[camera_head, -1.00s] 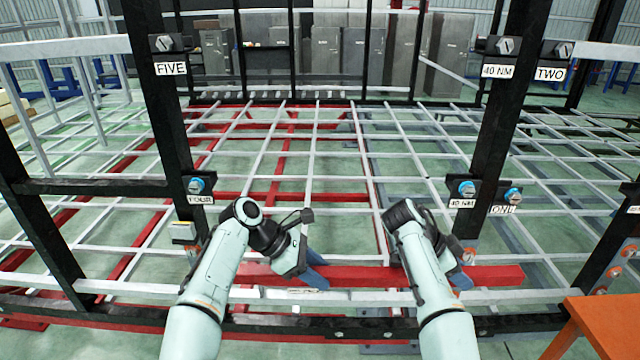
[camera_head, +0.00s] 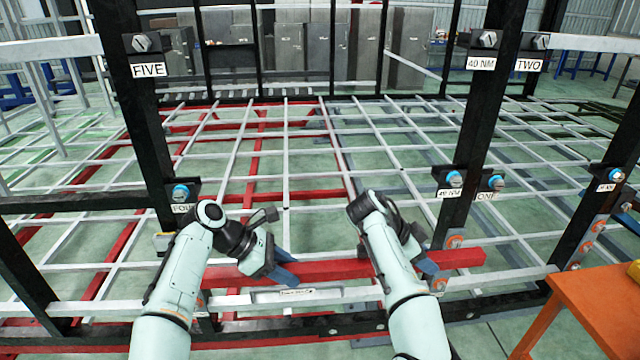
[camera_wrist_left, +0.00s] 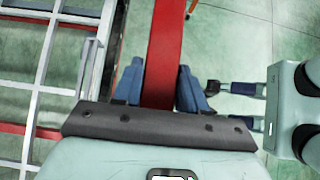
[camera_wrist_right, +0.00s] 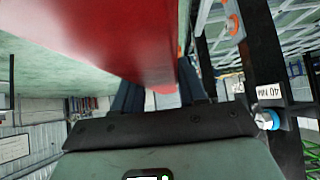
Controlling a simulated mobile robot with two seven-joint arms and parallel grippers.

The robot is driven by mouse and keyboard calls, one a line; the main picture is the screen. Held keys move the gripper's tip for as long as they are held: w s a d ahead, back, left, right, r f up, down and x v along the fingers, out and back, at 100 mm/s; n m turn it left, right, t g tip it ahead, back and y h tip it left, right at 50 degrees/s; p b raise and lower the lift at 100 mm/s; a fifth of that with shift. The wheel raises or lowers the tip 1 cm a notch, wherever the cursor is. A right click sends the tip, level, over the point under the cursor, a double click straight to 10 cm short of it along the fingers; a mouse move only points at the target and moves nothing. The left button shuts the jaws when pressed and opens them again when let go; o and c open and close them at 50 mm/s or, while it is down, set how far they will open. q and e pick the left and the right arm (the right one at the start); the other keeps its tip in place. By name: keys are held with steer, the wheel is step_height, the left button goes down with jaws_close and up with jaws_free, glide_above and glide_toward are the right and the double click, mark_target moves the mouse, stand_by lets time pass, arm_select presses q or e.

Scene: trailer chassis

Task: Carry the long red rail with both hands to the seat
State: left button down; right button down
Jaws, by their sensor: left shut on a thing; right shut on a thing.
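The long red rail (camera_head: 335,268) lies roughly level across the lower middle of the head view, just above a white bar with a small label plate (camera_head: 297,294). My left gripper (camera_head: 284,272) is shut on the rail left of its middle. In the left wrist view the red rail (camera_wrist_left: 164,50) passes between its blue fingers. My right gripper (camera_head: 428,268) is shut on the rail nearer its right end. In the right wrist view the red rail (camera_wrist_right: 130,45) fills the upper middle, partly hiding the fingers. I cannot tell which part is the seat.
Black posts (camera_head: 150,120) and (camera_head: 480,130) stand left and right, with bolts and labels FOUR, FIVE, ONE, TWO and 40 NM. A white and red chassis grid (camera_head: 287,150) lies beyond the rail. An orange table (camera_head: 600,310) stands at the lower right.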

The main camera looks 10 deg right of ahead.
arm_select(q)
steer(key=shift+r, duration=0.2)
arm_select(e)
steer(key=shift+r, duration=0.15)
